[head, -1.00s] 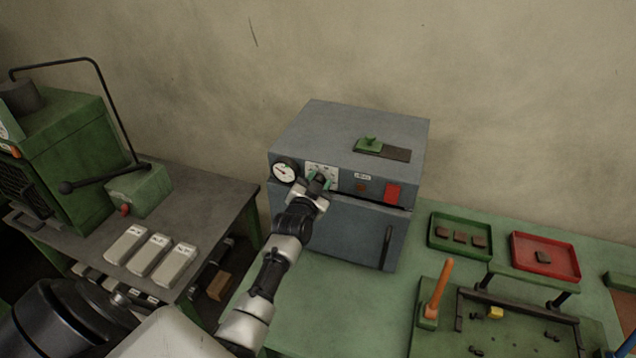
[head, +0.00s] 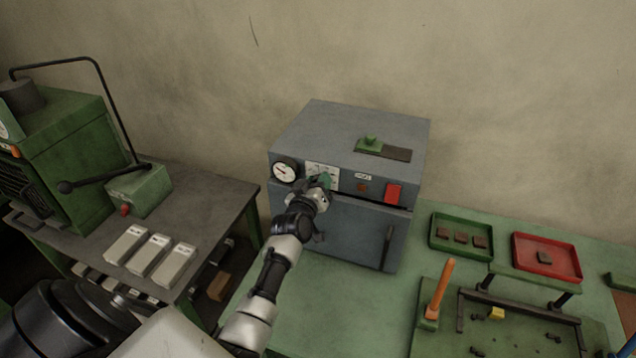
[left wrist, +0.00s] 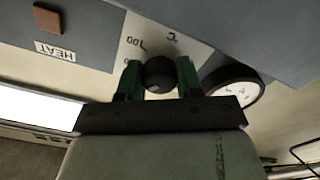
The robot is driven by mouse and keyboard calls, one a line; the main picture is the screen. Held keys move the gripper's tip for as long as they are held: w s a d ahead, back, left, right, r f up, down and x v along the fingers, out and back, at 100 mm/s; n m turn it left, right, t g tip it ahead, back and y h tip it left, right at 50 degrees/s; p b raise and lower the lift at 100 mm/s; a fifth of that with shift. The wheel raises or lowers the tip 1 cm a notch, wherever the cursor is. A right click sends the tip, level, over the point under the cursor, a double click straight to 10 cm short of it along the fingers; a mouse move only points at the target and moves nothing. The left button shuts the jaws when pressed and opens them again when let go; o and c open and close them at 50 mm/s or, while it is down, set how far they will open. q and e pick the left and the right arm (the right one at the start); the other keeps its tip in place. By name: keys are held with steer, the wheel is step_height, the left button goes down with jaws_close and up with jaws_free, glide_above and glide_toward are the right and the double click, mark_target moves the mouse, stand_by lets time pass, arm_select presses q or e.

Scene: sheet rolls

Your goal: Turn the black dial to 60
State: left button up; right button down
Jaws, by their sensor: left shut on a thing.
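The black dial (left wrist: 160,73) is round and sits on a pale scale plate on the front of the grey oven (head: 352,133). In the left wrist view it is between the two green fingers of my left gripper (left wrist: 158,80), which is shut on it. In the head view my left gripper (head: 323,183) is at the oven's front panel and hides the dial. The scale plate (head: 316,170) shows partly there. Its marks are mostly too small or covered to read, so the dial's setting cannot be told. My right gripper is not in view.
A round white gauge (head: 285,171) is left of the scale plate. A red switch (head: 393,193) is on the right of the panel. The oven stands on a green bench with a green tray (head: 436,246) and a red tray (head: 576,276). A green press (head: 62,155) stands left.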

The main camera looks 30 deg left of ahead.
arm_select(q)
steer(key=shift+n, duration=1)
steer(key=o, duration=0.9)
steer(key=shift+s, duration=0.1)
steer(key=shift+b+v, duration=1.35)
steer(key=shift+v, duration=4)
